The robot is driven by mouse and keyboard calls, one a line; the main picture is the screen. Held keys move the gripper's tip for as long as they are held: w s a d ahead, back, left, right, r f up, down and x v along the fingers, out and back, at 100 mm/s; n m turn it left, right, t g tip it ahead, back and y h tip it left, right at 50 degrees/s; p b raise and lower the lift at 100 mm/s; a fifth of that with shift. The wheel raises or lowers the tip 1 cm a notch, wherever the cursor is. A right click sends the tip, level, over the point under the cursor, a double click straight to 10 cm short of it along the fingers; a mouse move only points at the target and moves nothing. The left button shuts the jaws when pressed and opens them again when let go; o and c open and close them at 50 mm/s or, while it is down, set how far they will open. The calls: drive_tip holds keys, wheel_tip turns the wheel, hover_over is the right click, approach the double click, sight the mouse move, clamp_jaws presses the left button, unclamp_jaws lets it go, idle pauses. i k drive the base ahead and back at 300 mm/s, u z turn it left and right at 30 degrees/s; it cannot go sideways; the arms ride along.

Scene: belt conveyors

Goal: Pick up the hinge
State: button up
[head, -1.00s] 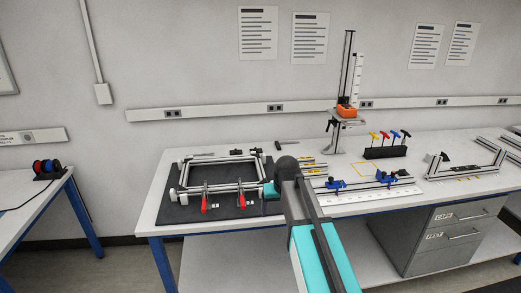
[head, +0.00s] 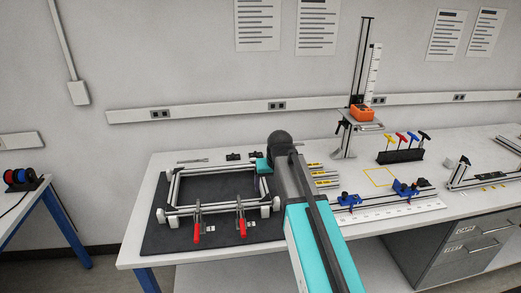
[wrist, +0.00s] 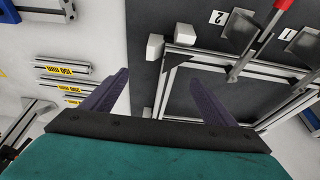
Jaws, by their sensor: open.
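Two small black pieces that look like hinges lie behind the aluminium frame in the head view: a left one (head: 233,157) and a right one (head: 254,155). They are too small to tell for sure. My gripper (wrist: 160,95) is open, with nothing between its two dark fingers in the wrist view. In the head view its teal body (head: 263,166) is above the frame's back right corner, in front of the right black piece and apart from it. Its fingertips are mostly hidden there. No hinge is clear in the wrist view.
The aluminium frame (head: 172,190) lies on a dark mat (head: 160,238) with red-handled clamps (head: 197,233) at its front. Yellow-labelled profiles (head: 325,178), a blue-clamped rail (head: 375,200), hex keys (head: 400,155) and a height stand (head: 345,140) are to the right.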

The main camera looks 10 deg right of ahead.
sight(259, 155)
drive_tip(key=u, duration=0.05)
drive_tip(key=i, duration=1.1)
